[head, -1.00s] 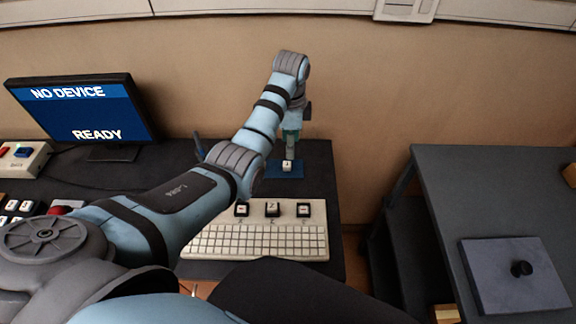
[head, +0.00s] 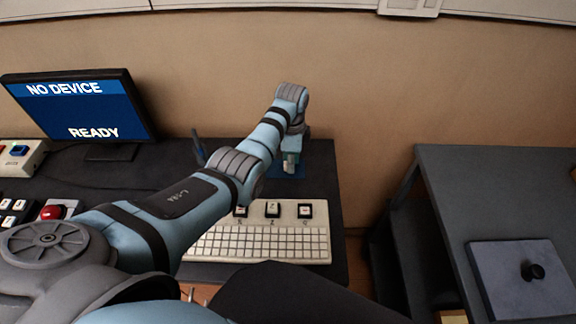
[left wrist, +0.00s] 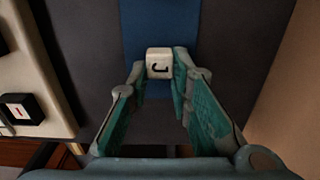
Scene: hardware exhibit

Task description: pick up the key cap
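My right gripper is in neither view.
A white keyboard (head: 262,242) with several black-framed key positions lies in front of the mat. A pen-like blue object (head: 197,147) stands left of the gripper. A monitor (head: 80,110) reads NO DEVICE, READY. A separate grey table (head: 490,190) stands right, across a gap.

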